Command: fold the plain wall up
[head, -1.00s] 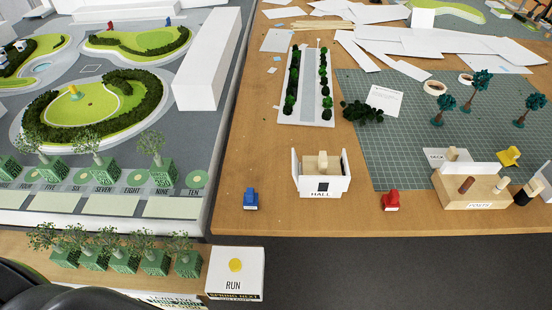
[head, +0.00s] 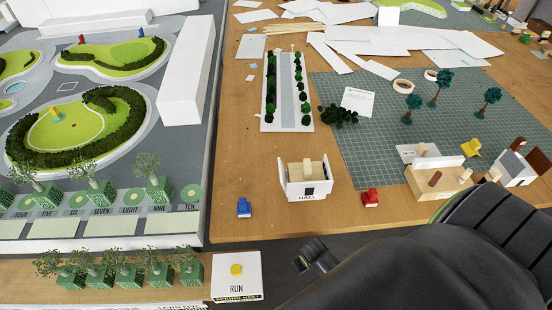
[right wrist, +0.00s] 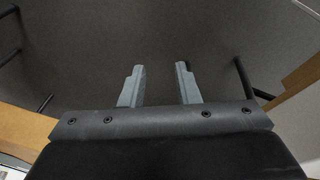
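In the head view a small white model marked HALL (head: 307,190) stands near the table's front edge. Its front has a dark door, white panels stand at its sides, and a wooden block (head: 307,170) sits inside. I cannot tell which panel is the plain wall. Farther right is a wooden block model (head: 440,182) with an upright white panel (head: 435,163) behind it. My right gripper (head: 304,262) is below the table edge, apart from the models. In the right wrist view its two fingers (right wrist: 160,70) are spread with nothing between. My left gripper is not in view.
A blue piece (head: 244,208) and a red piece (head: 370,198) flank the hall. A RUN box (head: 236,275) stands at the front. Behind are a tree-lined strip (head: 289,92), a green cutting mat (head: 350,150) and paper sheets.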

